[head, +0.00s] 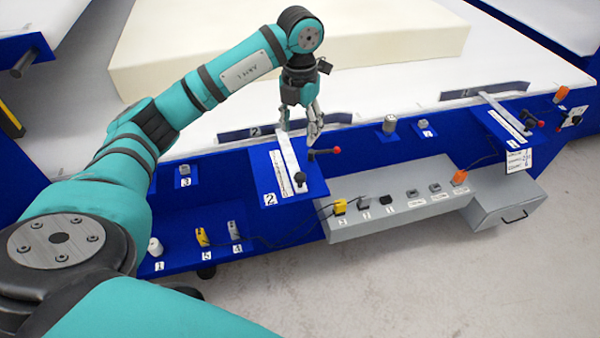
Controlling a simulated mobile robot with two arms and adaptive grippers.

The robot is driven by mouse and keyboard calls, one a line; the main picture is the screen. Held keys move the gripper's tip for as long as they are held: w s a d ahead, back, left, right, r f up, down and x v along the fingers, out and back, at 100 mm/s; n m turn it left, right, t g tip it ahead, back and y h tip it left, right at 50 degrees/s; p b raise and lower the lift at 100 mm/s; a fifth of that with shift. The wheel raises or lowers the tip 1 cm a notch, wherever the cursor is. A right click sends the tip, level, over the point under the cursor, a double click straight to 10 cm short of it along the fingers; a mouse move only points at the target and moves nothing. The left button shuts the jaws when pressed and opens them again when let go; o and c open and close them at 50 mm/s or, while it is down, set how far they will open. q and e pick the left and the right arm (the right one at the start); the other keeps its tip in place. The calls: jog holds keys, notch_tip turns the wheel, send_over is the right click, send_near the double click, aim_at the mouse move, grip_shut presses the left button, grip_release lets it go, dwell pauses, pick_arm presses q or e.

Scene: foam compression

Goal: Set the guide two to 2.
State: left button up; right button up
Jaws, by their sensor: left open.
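Guide two is the blue plate (264,178) marked 2 on the table's front side, with a white scale bar (288,158) across it. A red-tipped lever (325,151) sticks out to the right of the plate. The scale's figures are too small to read. My left gripper (301,130) points down, open and empty, over the far end of the bar, close to the lever. I cannot tell whether it touches either. My right gripper is not in view.
A large cream foam block (230,45) lies on the white table (400,90) behind my arm. A second guide plate (505,127) with a similar lever is at the right. A grey control box (375,215) with several buttons stands right of guide two.

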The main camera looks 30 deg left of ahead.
aim_at(300, 175)
pick_arm(q)
notch_tip(300, 175, down, 16)
jog(key=shift+r+p, duration=0.1)
jog(key=shift+p, duration=0.9)
jog(key=shift+c, duration=0.9)
grip_shut()
